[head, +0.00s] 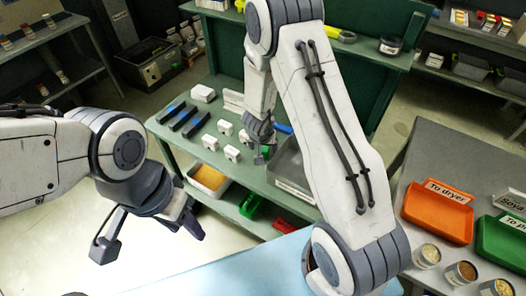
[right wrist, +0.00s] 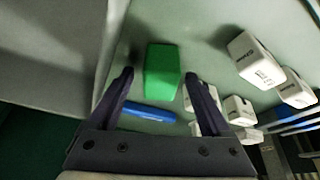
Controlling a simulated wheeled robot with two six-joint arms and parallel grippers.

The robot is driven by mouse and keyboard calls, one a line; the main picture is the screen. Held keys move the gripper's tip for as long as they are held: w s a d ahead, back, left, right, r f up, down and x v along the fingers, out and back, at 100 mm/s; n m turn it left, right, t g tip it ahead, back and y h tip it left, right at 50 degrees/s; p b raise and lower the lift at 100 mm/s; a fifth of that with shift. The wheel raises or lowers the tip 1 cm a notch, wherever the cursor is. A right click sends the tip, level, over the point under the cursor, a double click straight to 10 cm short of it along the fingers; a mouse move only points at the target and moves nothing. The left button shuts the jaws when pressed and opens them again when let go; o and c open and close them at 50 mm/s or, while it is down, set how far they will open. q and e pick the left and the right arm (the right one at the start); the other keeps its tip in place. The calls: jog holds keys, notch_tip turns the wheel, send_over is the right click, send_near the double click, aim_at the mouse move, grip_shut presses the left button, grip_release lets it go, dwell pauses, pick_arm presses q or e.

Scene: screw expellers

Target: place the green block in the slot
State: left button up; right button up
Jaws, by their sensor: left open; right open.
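The green block (right wrist: 162,72) lies on the green shelf surface in the right wrist view. My right gripper (right wrist: 158,77) is open, with one fingertip on each side of the block; I cannot tell whether they touch it. In the head view my right gripper (head: 262,152) is low over the shelf, and the block is mostly hidden there. My left gripper (head: 192,218) is open and empty in front of the bench, away from the block. I cannot make out the slot in either view.
White labelled blocks (right wrist: 257,62) stand right of the green block, and a blue bar (right wrist: 148,112) lies near it. A grey tray (head: 290,168) sits close to my right gripper. Orange (head: 438,212) and green (head: 502,243) trays stand on the right table.

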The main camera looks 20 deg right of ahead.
grip_shut()
